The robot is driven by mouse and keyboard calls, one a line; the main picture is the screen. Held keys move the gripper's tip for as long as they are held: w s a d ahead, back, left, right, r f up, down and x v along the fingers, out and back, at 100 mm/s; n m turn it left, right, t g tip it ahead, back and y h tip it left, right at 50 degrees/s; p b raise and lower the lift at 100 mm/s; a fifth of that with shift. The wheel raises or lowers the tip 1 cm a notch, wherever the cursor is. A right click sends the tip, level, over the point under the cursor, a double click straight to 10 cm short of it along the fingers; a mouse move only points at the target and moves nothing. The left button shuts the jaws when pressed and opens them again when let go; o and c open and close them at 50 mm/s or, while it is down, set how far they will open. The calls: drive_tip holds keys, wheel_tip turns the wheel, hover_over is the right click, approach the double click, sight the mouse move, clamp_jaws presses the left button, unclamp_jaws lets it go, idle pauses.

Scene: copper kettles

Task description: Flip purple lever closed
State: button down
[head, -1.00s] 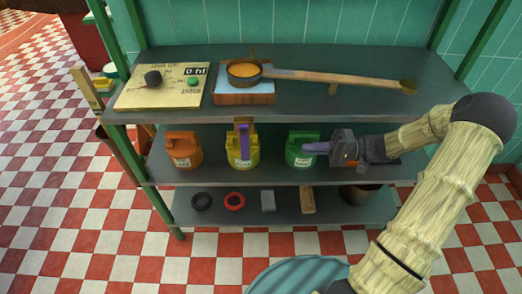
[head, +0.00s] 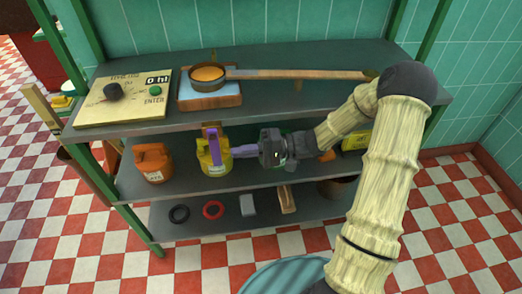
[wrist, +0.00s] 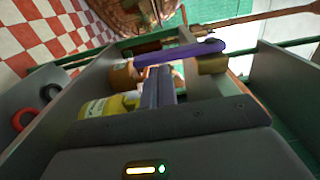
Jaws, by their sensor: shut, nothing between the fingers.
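The purple lever (head: 214,153) stands upright in front of the yellow canister (head: 212,168) on the middle shelf. In the wrist view the lever (wrist: 180,52) is a long purple bar joined to a brass-coloured block (wrist: 212,63). My gripper (head: 238,151) reaches in from the right, its purple fingers shut and empty. The fingertips are just right of the lever in the head view. In the wrist view the fingers (wrist: 158,86) point at the lever's middle; I cannot tell whether they touch it.
An orange canister (head: 152,162) stands left of the yellow one. The green canister is mostly hidden behind my gripper. Above is a shelf with a dial panel (head: 122,99) and a long-handled copper pan (head: 208,75). Below lie a black ring (head: 179,214) and a red ring (head: 213,210).

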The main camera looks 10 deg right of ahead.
drive_tip(key=shift+a, duration=1.2)
drive_tip(key=shift+w, duration=0.1)
